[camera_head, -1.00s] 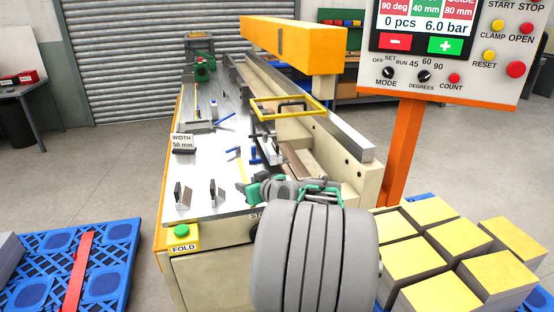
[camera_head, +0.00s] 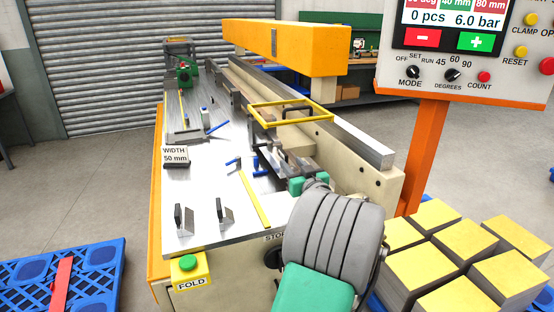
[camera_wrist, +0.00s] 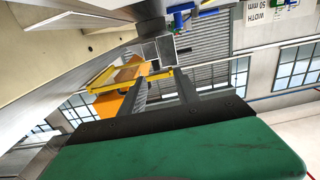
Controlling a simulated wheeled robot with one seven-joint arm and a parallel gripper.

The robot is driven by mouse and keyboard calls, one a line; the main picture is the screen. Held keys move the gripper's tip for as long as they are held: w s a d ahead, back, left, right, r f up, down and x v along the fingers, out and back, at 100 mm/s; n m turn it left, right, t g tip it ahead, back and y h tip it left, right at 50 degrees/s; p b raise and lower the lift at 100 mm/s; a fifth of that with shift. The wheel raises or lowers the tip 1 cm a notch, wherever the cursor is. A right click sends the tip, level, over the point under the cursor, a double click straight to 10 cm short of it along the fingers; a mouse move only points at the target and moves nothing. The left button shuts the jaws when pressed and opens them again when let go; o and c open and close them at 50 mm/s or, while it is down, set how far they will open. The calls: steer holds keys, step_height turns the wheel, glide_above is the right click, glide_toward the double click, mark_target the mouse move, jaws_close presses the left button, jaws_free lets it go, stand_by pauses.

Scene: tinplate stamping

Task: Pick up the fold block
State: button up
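No part is labelled as the fold block, so I cannot tell for sure which it is. A grey, box-shaped metal piece (camera_wrist: 158,50) shows just beyond my fingertips in the wrist view. Two small dark upright pieces, the left (camera_head: 184,219) and the right (camera_head: 225,213), stand on the table's near left corner. A yellow strip (camera_head: 254,200) lies beside them.
The long machine beam (camera_head: 345,140) bounds the table (camera_head: 200,190) on the right, under a yellow overhead bar (camera_head: 285,43). A control panel (camera_head: 470,55) stands right on an orange post (camera_head: 424,150). Stacked yellow-topped blocks (camera_head: 435,255) sit lower right; a blue pallet (camera_head: 95,270) lies lower left.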

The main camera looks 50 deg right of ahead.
mark_target(287, 155)
steer(key=x, duration=0.3)
steer(key=p+x, duration=0.1)
steer(key=x, duration=0.2)
steer(key=shift+w+d+p, duration=0.1)
steer(key=shift+d+p, duration=0.2)
steer(key=shift+d, duration=0.1)
jaws_close()
stand_by(0.8)
steer(key=shift+r, duration=0.15)
